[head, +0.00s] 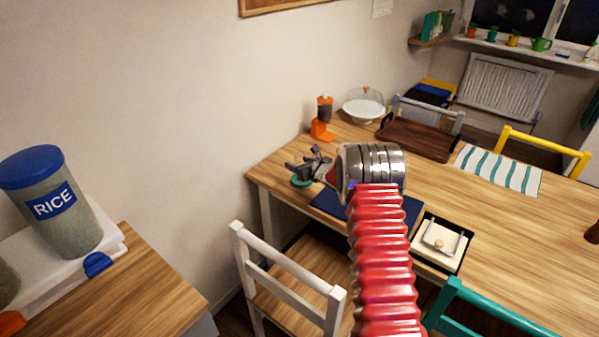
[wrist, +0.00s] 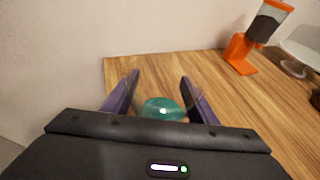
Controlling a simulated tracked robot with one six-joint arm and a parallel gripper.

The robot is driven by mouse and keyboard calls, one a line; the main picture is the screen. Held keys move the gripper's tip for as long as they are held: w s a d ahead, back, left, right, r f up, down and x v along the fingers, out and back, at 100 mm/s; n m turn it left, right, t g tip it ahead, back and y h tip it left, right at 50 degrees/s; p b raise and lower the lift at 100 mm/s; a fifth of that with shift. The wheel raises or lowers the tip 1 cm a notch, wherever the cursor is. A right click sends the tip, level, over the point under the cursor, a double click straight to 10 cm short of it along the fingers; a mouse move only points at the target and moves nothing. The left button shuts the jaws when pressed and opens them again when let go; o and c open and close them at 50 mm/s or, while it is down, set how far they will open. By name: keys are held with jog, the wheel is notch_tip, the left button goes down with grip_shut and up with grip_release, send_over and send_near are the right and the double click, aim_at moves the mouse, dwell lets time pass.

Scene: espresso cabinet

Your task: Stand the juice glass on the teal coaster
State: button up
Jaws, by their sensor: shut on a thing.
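The teal coaster (head: 301,182) lies near the far left corner of the wooden table in the head view. My gripper (head: 312,162) is over it or just beside it, partly hidden by my own wrist. In the wrist view my gripper (wrist: 160,88) has its two dark fingers apart with a rounded, see-through shape between them, which I take as the juice glass (wrist: 163,103). It looks teal there, with a bright highlight, and the coaster's colour seems to show through it. The glass is hard to make out, and I cannot tell whether its base touches the coaster.
An orange grinder (head: 323,120) stands behind my gripper, with a domed cake stand (head: 364,106) further right. A brown tray (head: 418,140), a dark blue mat (head: 328,205) and a striped runner (head: 498,169) lie on the table (head: 455,205). A white chair (head: 290,267) stands in front.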

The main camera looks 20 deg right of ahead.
jog(key=shift+f, duration=1.8)
jog(key=o, duration=1.2)
jog(key=shift+f, duration=0.15)
jog(key=shift+v, duration=6.1)
jog(key=shift+a, duration=0.1)
